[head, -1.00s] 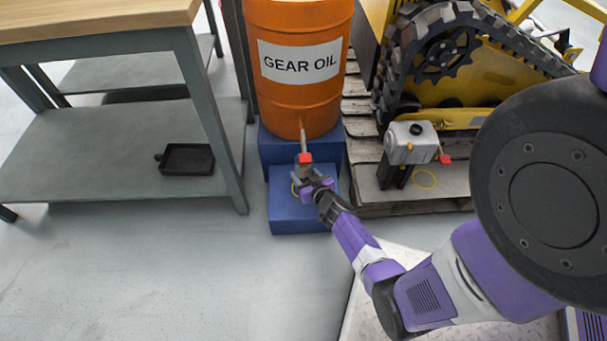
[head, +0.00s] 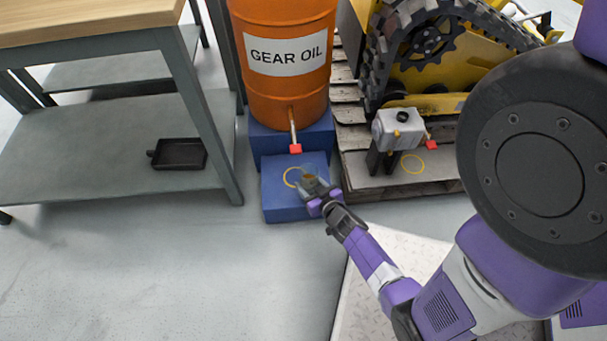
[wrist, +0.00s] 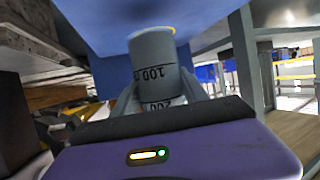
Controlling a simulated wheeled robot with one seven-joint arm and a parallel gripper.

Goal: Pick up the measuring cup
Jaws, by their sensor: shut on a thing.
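The measuring cup (wrist: 155,62) is a grey, see-through cylinder with dark "100" and "200" marks in the wrist view. My gripper (wrist: 158,98) is shut on it, one finger on each side. In the head view the small cup (head: 311,178) shows at the tip of my gripper (head: 314,187), with a brownish patch inside. It is over the blue step (head: 280,205), just right of a yellow ring (head: 291,177) marked there. I cannot tell how far above the step it is. My fingers hide part of the cup.
An orange gear oil drum (head: 285,85) with a red-tipped tap (head: 295,148) stands behind the step. A grey tank (head: 398,130) and another yellow ring (head: 412,164) are to the right, beside a tracked machine (head: 425,50). A shelf bench (head: 75,160) with a black tray (head: 180,154) is left.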

